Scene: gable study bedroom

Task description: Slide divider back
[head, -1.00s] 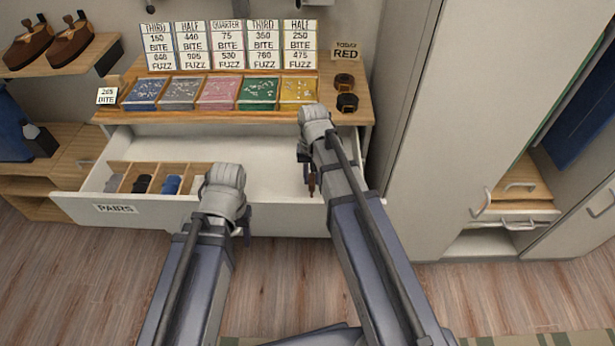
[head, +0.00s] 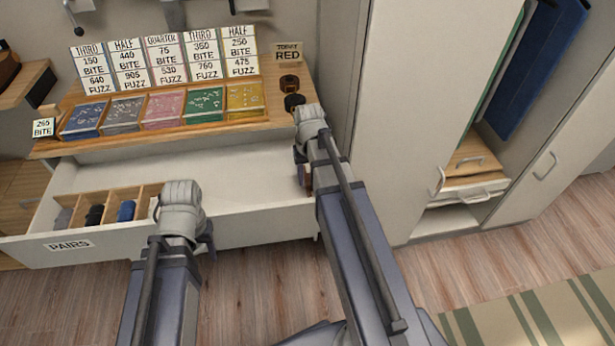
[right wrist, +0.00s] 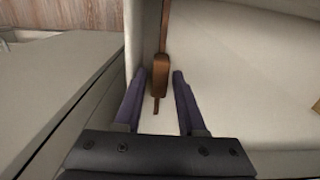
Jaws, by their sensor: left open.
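The wooden divider (head: 147,197) stands in the left part of the open white drawer (head: 240,180). Its compartments hold rolled socks: grey (head: 64,218), black (head: 95,215) and blue (head: 127,211). My left gripper (head: 208,243) is open near the drawer front, just right of the divider; its wrist hides most of its fingers. My right gripper (head: 303,180) is low at the drawer's right end. In the right wrist view its fingers (right wrist: 157,88) are apart, on either side of a brown strap-like item (right wrist: 160,72) by the drawer wall. I cannot tell whether they touch it.
Coloured trays, such as the pink one (head: 164,111), and price cards (head: 165,60) line the top above the drawer. Two dark rolled belts (head: 292,92) sit at its right. A tall wardrobe (head: 415,110) stands close on the right. The drawer's middle is clear.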

